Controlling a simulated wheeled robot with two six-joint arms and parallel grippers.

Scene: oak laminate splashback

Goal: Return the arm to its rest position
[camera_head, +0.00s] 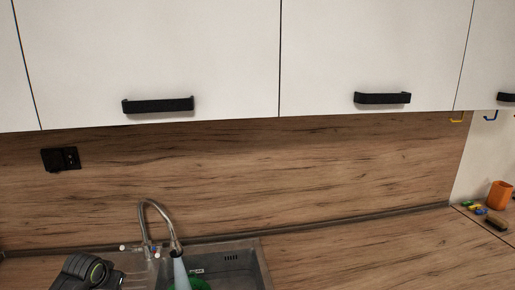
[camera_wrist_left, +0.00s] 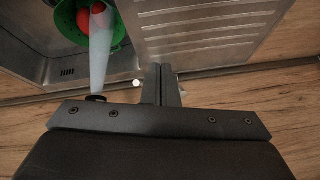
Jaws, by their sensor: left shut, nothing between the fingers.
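My left gripper (camera_wrist_left: 170,85) shows in the left wrist view with its two dark fingers together and nothing between them. It is over the back of the sink area, close to the tap and the wood splashback. Part of my left arm shows at the lower left of the head view; the fingers are hard to make out there. My right arm and gripper are in neither view.
The tap (camera_head: 155,220) is running; its water stream (camera_wrist_left: 100,45) falls into a green colander (camera_wrist_left: 67,20) holding red round items (camera_wrist_left: 84,24) in the sink (camera_head: 263,264). White cupboards hang above. The counter (camera_head: 380,255) right of the sink is clear.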

